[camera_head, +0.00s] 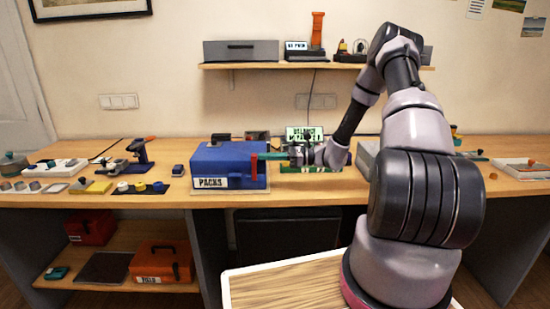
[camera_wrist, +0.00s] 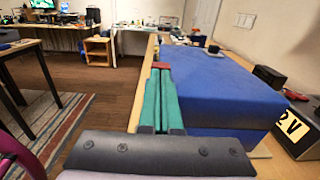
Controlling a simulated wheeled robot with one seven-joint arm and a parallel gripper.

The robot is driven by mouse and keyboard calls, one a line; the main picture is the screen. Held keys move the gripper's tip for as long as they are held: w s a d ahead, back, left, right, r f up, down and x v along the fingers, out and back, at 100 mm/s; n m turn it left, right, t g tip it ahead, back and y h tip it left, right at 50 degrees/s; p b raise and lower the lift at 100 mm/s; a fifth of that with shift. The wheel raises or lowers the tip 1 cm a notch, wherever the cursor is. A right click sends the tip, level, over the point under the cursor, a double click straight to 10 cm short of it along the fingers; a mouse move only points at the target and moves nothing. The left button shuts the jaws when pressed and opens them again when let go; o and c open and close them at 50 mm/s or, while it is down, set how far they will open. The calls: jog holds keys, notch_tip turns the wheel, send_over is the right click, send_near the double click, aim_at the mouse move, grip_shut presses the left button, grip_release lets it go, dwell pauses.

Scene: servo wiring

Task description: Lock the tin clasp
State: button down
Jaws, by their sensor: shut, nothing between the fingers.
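The tin is a blue box labelled PACKS (camera_head: 222,168) on the workbench, with its lid down. A red upright strip, which looks like the clasp (camera_head: 254,168), is at the right end of its front. My gripper (camera_head: 262,156) reaches in from the right with teal fingers, its tips at or very near the strip's upper part. In the wrist view the fingers (camera_wrist: 161,75) lie together, shut and empty, alongside the blue tin (camera_wrist: 225,90). A small red piece (camera_wrist: 163,66) shows just past the tips. I cannot tell whether they touch it or whether the clasp is fastened.
A green board (camera_head: 296,169) lies right of the tin, partly behind my arm. A blue tool stand (camera_head: 140,152) and small parts are to the left. A dark box with a white label (camera_wrist: 300,128) stands close beside the tin in the wrist view. A shelf (camera_head: 290,66) hangs above.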

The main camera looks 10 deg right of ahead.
jog(key=shift+a, duration=0.1)
jog(key=x, duration=0.2)
jog(key=shift+w+a, duration=0.1)
jog(key=shift+a, duration=0.2)
dwell(0.3)
jog(key=shift+d, duration=0.2)
jog(key=v, duration=1.3)
jog(key=shift+d, duration=0.35)
